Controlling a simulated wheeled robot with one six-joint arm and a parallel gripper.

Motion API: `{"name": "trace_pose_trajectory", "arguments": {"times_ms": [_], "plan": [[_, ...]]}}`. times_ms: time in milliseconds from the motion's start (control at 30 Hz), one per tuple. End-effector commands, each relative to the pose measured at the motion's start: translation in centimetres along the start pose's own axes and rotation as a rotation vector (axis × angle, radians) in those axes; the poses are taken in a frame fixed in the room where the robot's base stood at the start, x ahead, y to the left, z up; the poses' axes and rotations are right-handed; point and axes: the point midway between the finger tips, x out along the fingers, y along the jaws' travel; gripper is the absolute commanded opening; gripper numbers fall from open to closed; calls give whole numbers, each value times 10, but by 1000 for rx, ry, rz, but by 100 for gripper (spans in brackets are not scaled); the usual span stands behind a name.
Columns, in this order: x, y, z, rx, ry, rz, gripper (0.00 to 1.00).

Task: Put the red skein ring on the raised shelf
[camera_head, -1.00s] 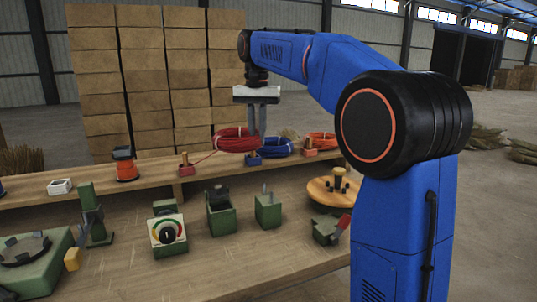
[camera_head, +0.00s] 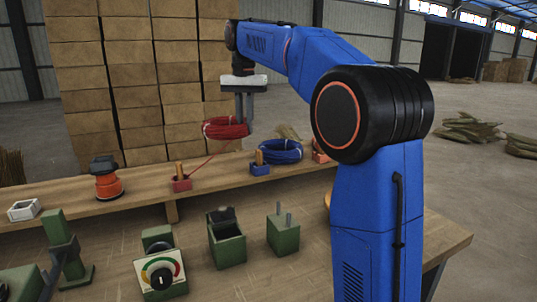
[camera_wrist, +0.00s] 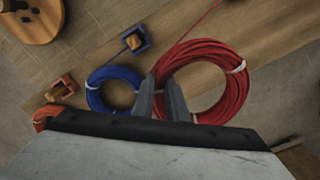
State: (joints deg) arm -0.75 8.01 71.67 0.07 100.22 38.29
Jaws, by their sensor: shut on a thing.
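The red skein ring (camera_head: 216,131) hangs in the air above the raised shelf (camera_head: 130,199), left of the blue ring in the head view. My gripper (camera_head: 243,120) is shut on the edge of the red ring, its fingers pointing down. In the wrist view the red ring (camera_wrist: 241,88) lies to the right of my gripper fingers (camera_wrist: 157,82) and has white ties. A thin red strand runs from the ring down to a red block with a wooden peg (camera_head: 181,183) on the shelf.
A blue ring (camera_head: 285,153) lies on the shelf behind a blue peg block (camera_head: 260,168). An orange-red peg block (camera_head: 320,155) is partly behind my arm. An orange-black device (camera_head: 107,180) and a white box (camera_head: 24,210) stand farther left. Green fixtures (camera_head: 227,245) stand on the lower bench.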

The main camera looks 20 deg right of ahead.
Motion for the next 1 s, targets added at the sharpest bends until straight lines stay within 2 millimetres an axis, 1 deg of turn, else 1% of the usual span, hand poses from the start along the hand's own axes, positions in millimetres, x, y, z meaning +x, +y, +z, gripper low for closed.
{"name": "trace_pose_trajectory", "arguments": {"times_ms": [200, 300, 567, 700, 800, 1000], "plan": [[35, 1, 1, 0, -3, 2, 0], [47, 1, 1, 0, -2, 1, 0], [64, 0, 1, 0, -2, 1, 0], [83, 1, 1, 0, -2, 1, 0], [93, 1, 1, 0, -1, 1, 0], [95, 0, 0, 0, 0, 0, 0]]}}
